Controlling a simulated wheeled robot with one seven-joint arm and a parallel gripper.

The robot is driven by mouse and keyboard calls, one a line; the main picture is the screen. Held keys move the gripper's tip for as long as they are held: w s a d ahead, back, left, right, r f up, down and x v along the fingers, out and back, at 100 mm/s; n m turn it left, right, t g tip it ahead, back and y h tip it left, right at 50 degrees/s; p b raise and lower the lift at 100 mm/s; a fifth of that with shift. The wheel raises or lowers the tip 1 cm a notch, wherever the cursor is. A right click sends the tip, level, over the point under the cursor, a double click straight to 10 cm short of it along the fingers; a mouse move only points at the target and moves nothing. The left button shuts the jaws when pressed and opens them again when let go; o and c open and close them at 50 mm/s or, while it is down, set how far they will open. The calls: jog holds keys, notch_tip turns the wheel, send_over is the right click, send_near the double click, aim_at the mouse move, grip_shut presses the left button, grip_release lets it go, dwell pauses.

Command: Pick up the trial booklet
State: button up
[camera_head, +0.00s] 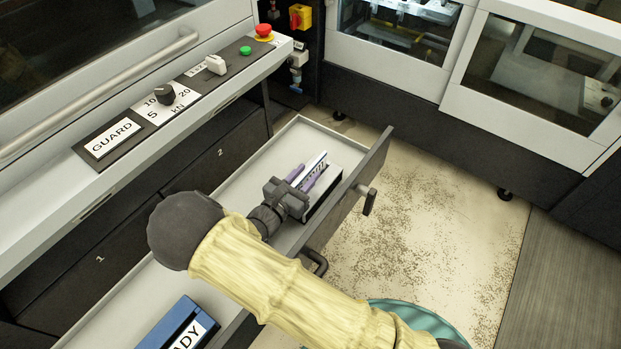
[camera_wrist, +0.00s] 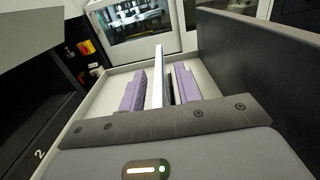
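My gripper (camera_head: 306,176) reaches down into an open drawer, its two purple fingers apart. A thin white upright sheet, which looks like the trial booklet (camera_wrist: 158,76), stands on edge between the fingers in the wrist view. Narrow gaps show between it and the left finger and the right finger, so the gripper (camera_wrist: 160,88) does not appear shut on it. In the head view the booklet (camera_head: 313,163) shows as a pale edge by the fingers, partly hidden by them. A dark holder with a pale inside (camera_head: 328,196) is beside the fingers; how the booklet sits in it is hidden.
The drawer's light rim (camera_head: 332,133) and dark front panel (camera_head: 372,172) with a handle close in the gripper. A blue tray marked READY (camera_head: 168,333) is at the lower left. The control panel (camera_head: 170,103) overhangs the drawers. Bare floor lies to the right.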

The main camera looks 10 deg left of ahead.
dwell(0.4)
grip_shut()
jog(key=shift+r, duration=0.1)
notch_tip(320, 180, up, 10)
jog(key=shift+s+f+p, duration=0.1)
jog(key=shift+s+p, duration=0.05)
jog(key=shift+p, duration=0.15)
dwell(0.7)
